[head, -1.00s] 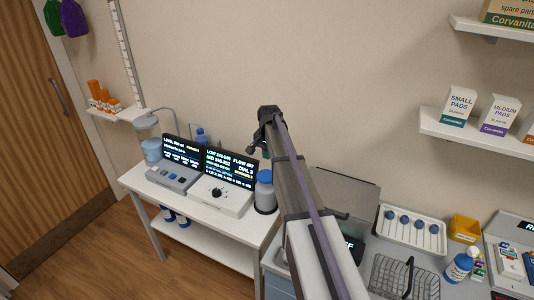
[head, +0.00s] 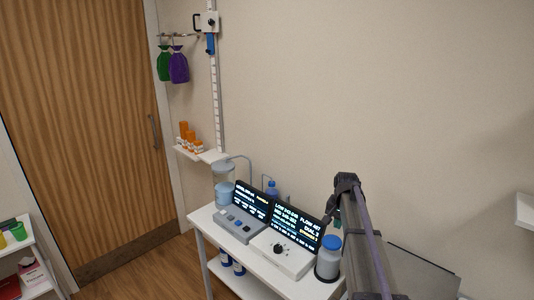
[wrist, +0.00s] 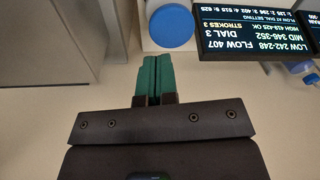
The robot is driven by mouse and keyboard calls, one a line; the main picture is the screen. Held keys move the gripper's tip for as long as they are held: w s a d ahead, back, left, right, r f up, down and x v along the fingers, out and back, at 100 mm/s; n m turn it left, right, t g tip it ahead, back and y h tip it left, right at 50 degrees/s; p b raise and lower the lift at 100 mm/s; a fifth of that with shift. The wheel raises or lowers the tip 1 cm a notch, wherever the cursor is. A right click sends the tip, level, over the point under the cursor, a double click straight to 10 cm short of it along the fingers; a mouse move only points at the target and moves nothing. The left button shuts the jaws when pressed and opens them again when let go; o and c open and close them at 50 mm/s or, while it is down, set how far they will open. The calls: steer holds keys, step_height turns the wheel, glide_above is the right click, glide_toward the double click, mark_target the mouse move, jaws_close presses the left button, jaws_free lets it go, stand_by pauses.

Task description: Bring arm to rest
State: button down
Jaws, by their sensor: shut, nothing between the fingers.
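My arm (head: 362,235) reaches up from the lower right in the head view, with its bent top beside the white trolley. My gripper (wrist: 153,58) shows in the wrist view with its two green fingers together and nothing between them. The fingertips appear close to the blue cap (wrist: 171,26) of a bottle, but I cannot tell the gap.
The white trolley (head: 237,273) carries a grey device (head: 239,227), a white dial device (head: 283,255) and a blue-capped bottle (head: 328,260). A wall shelf (head: 202,153) holds orange containers. A wooden door (head: 85,130) stands left.

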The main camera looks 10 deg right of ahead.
steer(key=s+a+f+n+b, duration=0.3)
steer(key=s+a, duration=0.6)
steer(key=s, duration=0.5)
steer(key=s+a+f+n+b, duration=0.4)
steer(key=s+a, duration=0.5)
steer(key=s, duration=0.5)
steer(key=shift+n+g, duration=0.3)
steer(key=shift+g, duration=0.1)
steer(key=c, duration=1.8)
jaws_free()
